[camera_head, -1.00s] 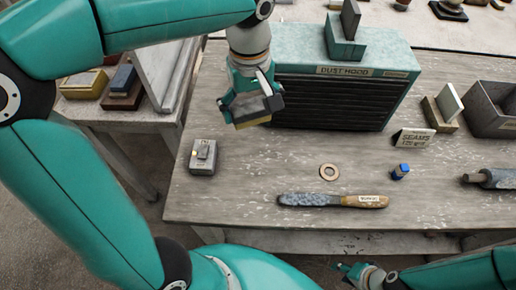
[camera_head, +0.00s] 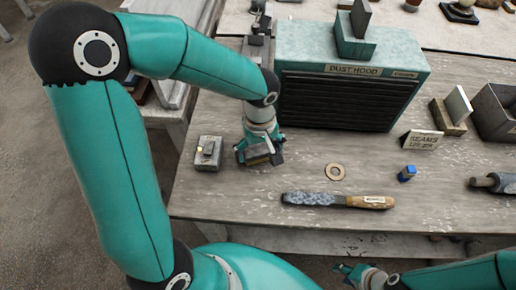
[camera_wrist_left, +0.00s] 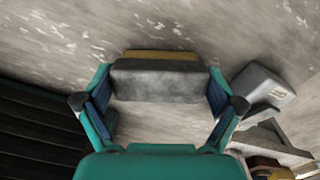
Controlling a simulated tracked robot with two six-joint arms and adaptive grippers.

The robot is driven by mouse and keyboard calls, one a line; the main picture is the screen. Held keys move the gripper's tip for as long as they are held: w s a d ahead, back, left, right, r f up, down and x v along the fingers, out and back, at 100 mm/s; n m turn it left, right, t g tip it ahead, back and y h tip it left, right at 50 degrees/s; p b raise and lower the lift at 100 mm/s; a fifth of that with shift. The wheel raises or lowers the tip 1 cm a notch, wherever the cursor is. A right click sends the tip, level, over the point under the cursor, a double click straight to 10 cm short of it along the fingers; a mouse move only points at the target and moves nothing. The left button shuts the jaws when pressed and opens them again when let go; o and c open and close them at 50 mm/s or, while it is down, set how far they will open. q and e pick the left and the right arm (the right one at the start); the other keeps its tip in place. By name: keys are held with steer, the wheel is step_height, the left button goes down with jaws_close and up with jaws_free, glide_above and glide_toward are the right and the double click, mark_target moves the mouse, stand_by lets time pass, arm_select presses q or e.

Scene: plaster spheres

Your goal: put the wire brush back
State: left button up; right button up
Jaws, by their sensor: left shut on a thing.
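My left gripper (camera_head: 262,154) is shut on a small dark grey block with a yellow-tan strip (camera_wrist_left: 158,82). It holds the block low over the worktable, in front of the dust hood (camera_head: 345,98); whether the block touches the table I cannot tell. A long tool with a speckled grey-blue head and a labelled brown handle (camera_head: 370,201) lies flat near the table's front edge. It may be the wire brush, but its label is unreadable. My right gripper (camera_head: 352,272) is low at the bottom edge, below the table front, small and partly hidden.
A small grey box (camera_head: 208,153) stands just left of my left gripper. A tan ring (camera_head: 335,172), a blue piece (camera_head: 407,173), a SEAMS sign (camera_head: 421,140) and a dark roller (camera_head: 493,183) lie to the right. The front middle has bare table.

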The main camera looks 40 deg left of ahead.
mark_target(260, 150)
arm_select(q)
steer(key=shift+f, duration=0.2)
steer(key=o, duration=0.7)
step_height(260, 150, up, 12)
steer(key=shift+r, duration=0.1)
stand_by(0.3)
stand_by(0.5)
